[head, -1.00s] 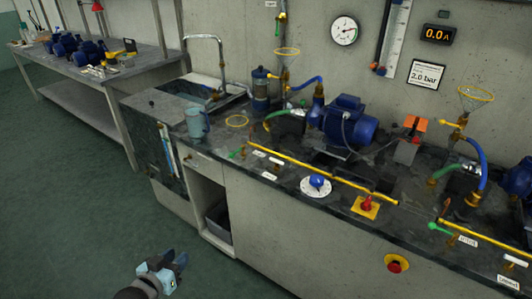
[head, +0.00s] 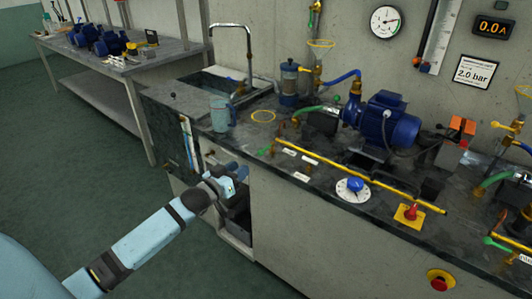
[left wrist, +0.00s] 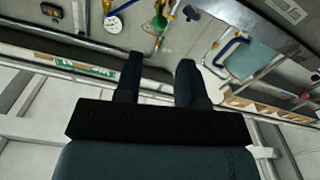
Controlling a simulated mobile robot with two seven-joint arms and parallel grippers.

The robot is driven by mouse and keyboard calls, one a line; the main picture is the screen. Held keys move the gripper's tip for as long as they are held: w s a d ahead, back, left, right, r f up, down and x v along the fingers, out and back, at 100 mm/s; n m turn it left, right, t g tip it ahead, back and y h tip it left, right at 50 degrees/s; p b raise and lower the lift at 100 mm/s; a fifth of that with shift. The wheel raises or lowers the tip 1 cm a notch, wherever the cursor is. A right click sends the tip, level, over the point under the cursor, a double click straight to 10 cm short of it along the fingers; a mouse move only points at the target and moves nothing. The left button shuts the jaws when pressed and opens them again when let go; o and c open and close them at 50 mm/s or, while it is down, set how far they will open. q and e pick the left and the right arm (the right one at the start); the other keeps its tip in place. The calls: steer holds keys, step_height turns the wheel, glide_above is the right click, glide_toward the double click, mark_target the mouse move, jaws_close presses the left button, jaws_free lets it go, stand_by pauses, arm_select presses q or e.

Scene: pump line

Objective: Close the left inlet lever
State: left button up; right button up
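A small green-handled lever (head: 265,151) sits at the left end of the yellow pipe on the bench. It is probably the left inlet lever; the labels near it are too small to read. My left gripper (head: 240,171) is in front of the bench, below and left of this lever and apart from it. In the left wrist view its two fingers (left wrist: 158,66) stand apart with nothing between them. My right gripper is not in view.
A light blue jug (head: 222,113) stands near the bench's front edge, left of the lever, with a yellow ring (head: 263,116) lying behind. The yellow pipe (head: 345,172) runs along the bench past a white dial (head: 353,190) and a red knob (head: 411,212). Floor at left is clear.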

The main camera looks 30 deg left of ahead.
mark_target(262, 152)
arm_select(q)
steer(key=w, duration=0.4)
steer(key=w+b, duration=0.1)
steer(key=w, duration=0.2)
steer(key=w+d, duration=0.1)
steer(key=w, duration=0.3)
steer(key=shift+w+b, duration=0.3)
steer(key=shift+b, duration=0.05)
jaws_close()
